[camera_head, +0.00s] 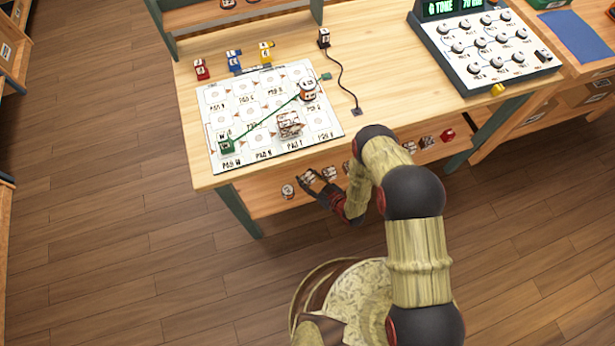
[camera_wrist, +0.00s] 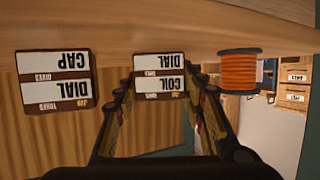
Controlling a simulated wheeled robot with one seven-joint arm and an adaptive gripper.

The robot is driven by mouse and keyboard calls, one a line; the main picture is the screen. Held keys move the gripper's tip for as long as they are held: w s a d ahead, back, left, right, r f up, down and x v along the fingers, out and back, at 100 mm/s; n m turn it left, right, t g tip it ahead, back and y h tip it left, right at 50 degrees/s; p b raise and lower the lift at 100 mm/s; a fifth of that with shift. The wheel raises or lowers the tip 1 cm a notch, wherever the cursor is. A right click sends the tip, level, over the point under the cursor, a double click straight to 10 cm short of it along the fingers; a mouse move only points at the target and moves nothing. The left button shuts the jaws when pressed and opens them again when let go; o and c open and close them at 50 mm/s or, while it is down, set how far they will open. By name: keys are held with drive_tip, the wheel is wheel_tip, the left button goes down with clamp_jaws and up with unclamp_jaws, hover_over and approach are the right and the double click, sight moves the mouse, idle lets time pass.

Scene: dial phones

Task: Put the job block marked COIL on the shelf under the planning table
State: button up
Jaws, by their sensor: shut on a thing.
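The job block marked COIL (camera_wrist: 159,84), a small wooden block with white labels reading COIL and DIAL, sits between my fingers in the wrist view, upside down in the picture. My gripper (camera_wrist: 161,95) is shut on it. In the head view my gripper (camera_head: 318,187) is at the front edge of the shelf (camera_head: 258,200) under the planning table (camera_head: 385,75). The block is small there and partly hidden by my fingers. I cannot tell whether it touches the shelf.
A block marked DIAL and CAP (camera_wrist: 57,82) is beside the held one in the wrist view, with an orange spool (camera_wrist: 240,72) on the other side. More small items, including a red one (camera_head: 447,135), line the shelf. A marked board (camera_head: 212,120) lies on the table.

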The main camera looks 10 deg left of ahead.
drive_tip(key=shift+f, duration=0.15)
drive_tip(key=o, duration=1)
drive_tip(key=shift+r, duration=0.2)
drive_tip(key=shift+s+d+r, duration=0.15)
drive_tip(key=shift+s+d, duration=0.05)
drive_tip(key=shift+d, duration=0.1)
drive_tip(key=p+v, duration=0.4)
drive_tip(key=v, duration=0.7)
